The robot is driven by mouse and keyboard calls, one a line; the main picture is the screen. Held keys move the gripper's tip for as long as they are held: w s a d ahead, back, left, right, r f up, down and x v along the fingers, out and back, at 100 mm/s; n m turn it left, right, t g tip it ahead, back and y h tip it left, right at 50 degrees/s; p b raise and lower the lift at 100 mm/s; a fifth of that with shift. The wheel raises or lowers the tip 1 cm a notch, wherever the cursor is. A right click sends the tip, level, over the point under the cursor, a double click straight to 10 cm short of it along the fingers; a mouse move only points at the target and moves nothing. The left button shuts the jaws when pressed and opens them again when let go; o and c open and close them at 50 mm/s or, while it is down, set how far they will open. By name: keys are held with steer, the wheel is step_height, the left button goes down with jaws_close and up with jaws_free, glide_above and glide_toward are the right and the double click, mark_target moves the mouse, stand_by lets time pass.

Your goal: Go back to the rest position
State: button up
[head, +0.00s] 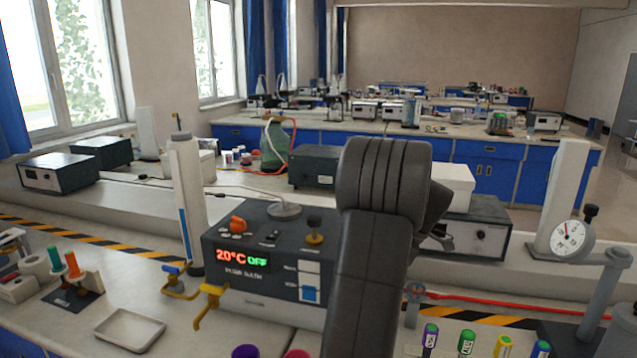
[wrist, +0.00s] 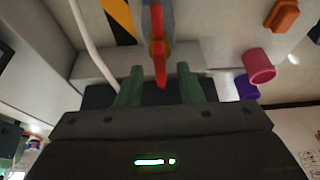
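My gripper (wrist: 160,88) shows in the wrist view with its two green fingers spread apart. A red, pointed part (wrist: 159,65) lies in line with the gap between them; I cannot tell how far off it is, and no finger is seen touching it. In the head view my dark arm rises in the middle, and the gripper itself is not visible there. Behind my arm stands a dark control box (head: 255,290) with a lit display reading 20°C OFF.
A pink cup (wrist: 258,66) and a purple cup (wrist: 246,87) are right of the fingers. In the head view, a white tray (head: 130,329) lies left, several coloured markers (head: 467,341) stand front right, and a dial gauge (head: 569,238) is at right. A red hose (head: 500,299) crosses the bench.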

steer(key=shift+a+f, duration=0.25)
steer(key=shift+f, duration=0.25)
steer(key=m+t, duration=0.1)
steer(key=m, duration=0.2)
steer(key=shift+s, duration=0.15)
steer(key=m+h, duration=0.1)
steer(key=m, duration=0.1)
steer(key=m+t, duration=0.1)
steer(key=m, duration=0.1)
steer(key=shift+s+a+m+h+p, duration=0.1)
steer(key=shift+a+m+h+p, duration=0.05)
steer(key=shift+m+h+p, duration=0.2)
